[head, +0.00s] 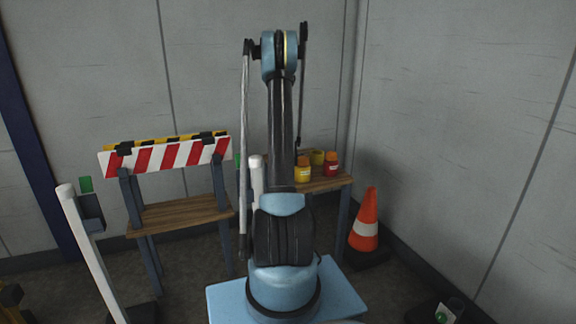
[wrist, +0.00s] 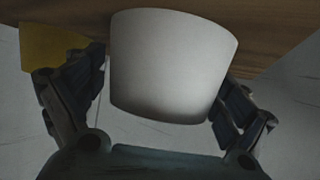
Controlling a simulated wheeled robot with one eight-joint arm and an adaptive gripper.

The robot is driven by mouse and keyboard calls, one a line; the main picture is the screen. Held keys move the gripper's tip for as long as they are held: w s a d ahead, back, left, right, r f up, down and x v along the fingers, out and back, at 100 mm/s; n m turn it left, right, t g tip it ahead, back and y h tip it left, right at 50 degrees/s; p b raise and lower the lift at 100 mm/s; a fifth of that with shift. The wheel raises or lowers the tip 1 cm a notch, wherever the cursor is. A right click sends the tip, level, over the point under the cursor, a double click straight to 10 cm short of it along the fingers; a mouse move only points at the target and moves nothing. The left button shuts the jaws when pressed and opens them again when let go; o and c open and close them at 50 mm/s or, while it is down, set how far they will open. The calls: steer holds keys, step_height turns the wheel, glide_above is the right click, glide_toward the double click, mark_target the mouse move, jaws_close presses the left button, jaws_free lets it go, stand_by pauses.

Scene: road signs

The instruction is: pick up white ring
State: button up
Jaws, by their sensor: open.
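The white ring (wrist: 172,65) shows in the wrist view as a broad, smooth white band, close up and slightly tilted in the picture. My gripper (wrist: 166,85) is open, with one finger on each side of the ring. A narrow gap shows beside the left finger; whether the right finger touches the ring I cannot tell. The ring's far side and opening are hidden. In the head view I cannot make out the ring or my gripper; my own arm blocks the middle.
A wooden surface (wrist: 265,25) lies behind the ring, with a yellow thing (wrist: 50,50) at left. In the head view, a yellow jar (head: 302,174) and red jar (head: 331,169) stand on a wooden shelf (head: 326,184). A striped barrier (head: 165,157) and orange cone (head: 365,212) flank my arm.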

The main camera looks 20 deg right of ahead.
steer(key=shift+w+d+f, duration=0.25)
steer(key=shift+w+d, duration=0.05)
steer(key=shift+w, duration=0.15)
steer(key=shift+c, duration=0.3)
steer(key=c, duration=1)
steer(key=shift+c, duration=0.2)
